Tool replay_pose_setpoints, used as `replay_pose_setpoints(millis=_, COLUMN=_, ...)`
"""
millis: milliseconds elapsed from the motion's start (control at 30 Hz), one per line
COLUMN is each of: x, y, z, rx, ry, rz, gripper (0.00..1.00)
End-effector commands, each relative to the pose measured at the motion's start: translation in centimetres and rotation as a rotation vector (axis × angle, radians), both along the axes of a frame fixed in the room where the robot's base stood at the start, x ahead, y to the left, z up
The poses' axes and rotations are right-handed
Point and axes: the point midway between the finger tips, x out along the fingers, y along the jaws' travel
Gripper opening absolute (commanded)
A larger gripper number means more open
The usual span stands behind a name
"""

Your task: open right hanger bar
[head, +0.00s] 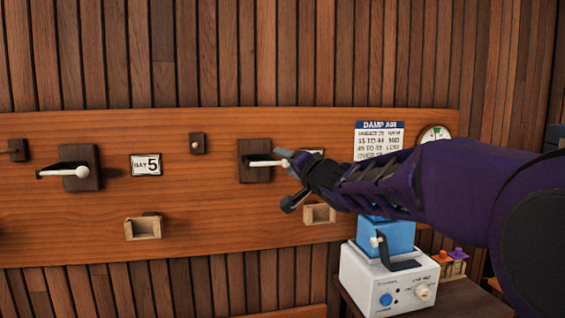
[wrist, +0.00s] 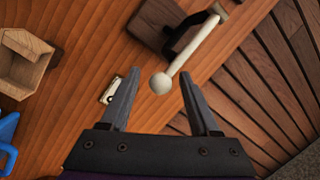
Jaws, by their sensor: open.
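The right hanger has a dark wooden block (head: 254,175) on the wall board, with a pale bar (head: 266,163) across its front. In the wrist view the bar (wrist: 196,48) runs from the upper right down to a round ball end (wrist: 160,85). My gripper (head: 285,178) is at the bar's right end in the head view. In the wrist view my gripper (wrist: 160,78) is open, and the ball end appears between its two fingertips. I cannot tell whether either finger touches it. The dark block (wrist: 158,22) is beyond the fingers.
A left hanger (head: 80,168) with a similar pale bar is on the same board (head: 200,225). Small wooden boxes (head: 143,228) are mounted lower down. A white device (head: 388,280) with a blue top stands below my arm. A sign (head: 378,140) and a round gauge (head: 434,135) are at right.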

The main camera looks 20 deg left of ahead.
Motion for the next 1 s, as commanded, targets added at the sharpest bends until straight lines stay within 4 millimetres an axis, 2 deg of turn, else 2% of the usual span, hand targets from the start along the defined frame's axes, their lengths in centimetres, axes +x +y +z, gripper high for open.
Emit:
replay_pose_setpoints(millis=433, x=0.06, y=-0.08, z=0.02, rx=0.001, ry=0.000, rz=0.001, gripper=0.63)
replay_pose_setpoints(millis=467, x=0.05, y=-0.07, z=0.01, rx=0.001, ry=0.000, rz=0.001, gripper=0.59)
replay_pose_setpoints(millis=800, x=0.04, y=-0.06, z=0.01, rx=0.001, ry=0.000, rz=0.001, gripper=0.00)
replay_pose_setpoints(millis=1000, x=0.04, y=-0.06, z=0.01, rx=0.001, ry=0.000, rz=0.001, gripper=0.00)
